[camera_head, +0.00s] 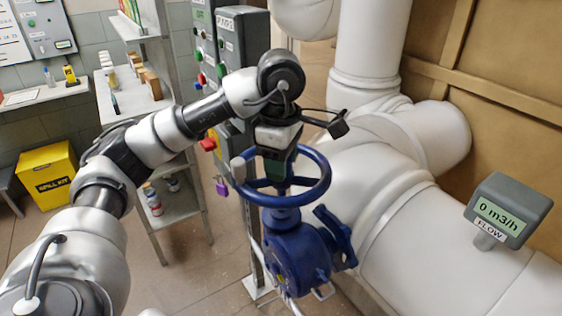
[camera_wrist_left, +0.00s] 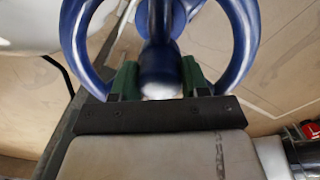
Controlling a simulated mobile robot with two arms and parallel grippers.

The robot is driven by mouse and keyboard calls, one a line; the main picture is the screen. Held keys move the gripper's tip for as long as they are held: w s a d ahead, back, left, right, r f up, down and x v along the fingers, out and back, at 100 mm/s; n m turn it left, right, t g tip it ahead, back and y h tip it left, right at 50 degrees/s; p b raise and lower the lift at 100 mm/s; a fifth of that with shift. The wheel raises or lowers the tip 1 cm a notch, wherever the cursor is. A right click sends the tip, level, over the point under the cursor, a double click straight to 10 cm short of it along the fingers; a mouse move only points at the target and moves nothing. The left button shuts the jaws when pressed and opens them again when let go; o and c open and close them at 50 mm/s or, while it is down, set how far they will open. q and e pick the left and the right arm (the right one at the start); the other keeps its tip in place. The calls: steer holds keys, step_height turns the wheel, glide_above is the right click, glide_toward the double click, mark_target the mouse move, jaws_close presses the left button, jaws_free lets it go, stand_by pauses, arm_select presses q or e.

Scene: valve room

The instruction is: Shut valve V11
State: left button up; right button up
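A blue valve handwheel (camera_head: 322,187) sits on a blue valve body (camera_head: 292,262) in the middle of the head view. I cannot read a V11 label. My left gripper (camera_head: 277,172) reaches down over the wheel's middle. In the left wrist view its green fingers (camera_wrist_left: 160,80) stand apart, one on each side of a blue central part of the handwheel (camera_wrist_left: 246,40). They look close against that part, but I cannot tell whether they grip it. In the head view the fingertips are partly hidden by the wheel. My right gripper is not in view.
A grey flow display (camera_head: 505,212) reads 0 m3/h on thick white pipes (camera_head: 440,245) at the right. A purple padlock (camera_head: 222,188) hangs left of the wheel, near grey control boxes (camera_head: 243,45). A shelf (camera_head: 180,207) and a yellow spill kit bin (camera_head: 47,178) stand left.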

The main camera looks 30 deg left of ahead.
arm_select(q)
steer(key=shift+o, duration=0.8)
steer(key=shift+s+d+f, duration=0.1)
steer(key=shift+d+f, duration=0.05)
steer(key=shift+f, duration=0.2)
steer(key=shift+o, duration=0.6)
steer(key=shift+r, duration=0.25)
steer(key=shift+o, duration=0.7)
step_height(320, 180, up, 6)
steer(key=p, duration=0.6)
steer(key=shift+r, duration=0.35)
steer(key=shift+f, duration=0.1)
step_height(320, 180, up, 6)
steer(key=p, duration=0.5)
steer(key=shift+p, duration=0.3)
